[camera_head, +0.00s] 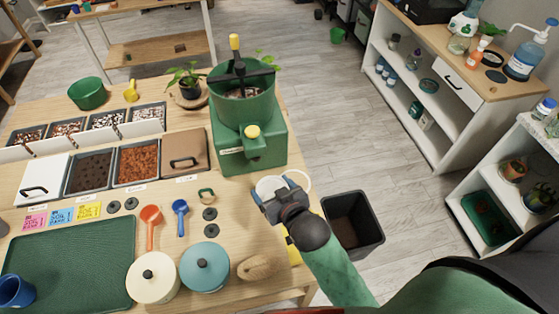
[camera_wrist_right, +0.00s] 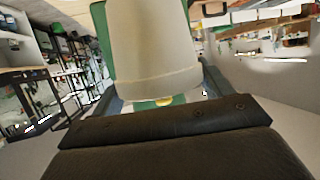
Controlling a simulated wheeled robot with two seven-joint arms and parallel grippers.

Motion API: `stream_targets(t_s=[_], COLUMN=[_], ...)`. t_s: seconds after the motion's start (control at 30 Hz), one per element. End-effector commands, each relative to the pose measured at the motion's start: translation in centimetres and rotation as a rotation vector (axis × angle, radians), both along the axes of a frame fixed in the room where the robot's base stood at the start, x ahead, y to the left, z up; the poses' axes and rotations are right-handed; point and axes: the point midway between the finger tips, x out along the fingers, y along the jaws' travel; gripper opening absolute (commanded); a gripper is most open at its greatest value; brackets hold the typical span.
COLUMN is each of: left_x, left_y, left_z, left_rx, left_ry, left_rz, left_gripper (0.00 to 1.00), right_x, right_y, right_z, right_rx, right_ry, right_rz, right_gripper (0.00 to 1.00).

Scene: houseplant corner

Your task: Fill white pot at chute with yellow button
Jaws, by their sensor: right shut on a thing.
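The white pot (camera_head: 269,185) is mostly hidden by my right gripper in the head view. In the right wrist view the pot (camera_wrist_right: 155,50) fills the upper middle as a large off-white body. My right gripper (camera_head: 280,191) is shut on it, just in front of the green dispenser (camera_head: 270,148). The pot's contents cannot be seen. My left gripper is out of view.
A dark open bin (camera_head: 353,222) stands on the floor right of the table. Lidded pots, cream (camera_head: 153,277) and teal (camera_head: 205,267), stand near the front edge with a brown brush (camera_head: 260,267). Scoops, orange (camera_head: 150,216) and blue (camera_head: 180,207), lie left of the gripper.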

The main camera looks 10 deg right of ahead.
Motion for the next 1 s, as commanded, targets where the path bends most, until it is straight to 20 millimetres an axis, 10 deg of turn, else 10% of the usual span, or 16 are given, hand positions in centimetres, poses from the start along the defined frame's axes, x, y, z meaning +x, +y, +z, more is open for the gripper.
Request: stream_targets(t_s=[0.37,1.0], left_x=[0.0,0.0], left_y=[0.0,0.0], left_z=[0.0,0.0], left_rx=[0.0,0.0], left_ry=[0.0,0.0], left_rz=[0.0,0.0], left_gripper=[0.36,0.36], right_x=[-3.7,0.6], right_y=[2.0,2.0], right_z=[-5.2,-5.2], right_rx=[-0.001,0.0], right_ry=[-0.001,-0.003], right_rz=[0.124,0.126], right_gripper=[0.44,0.44])
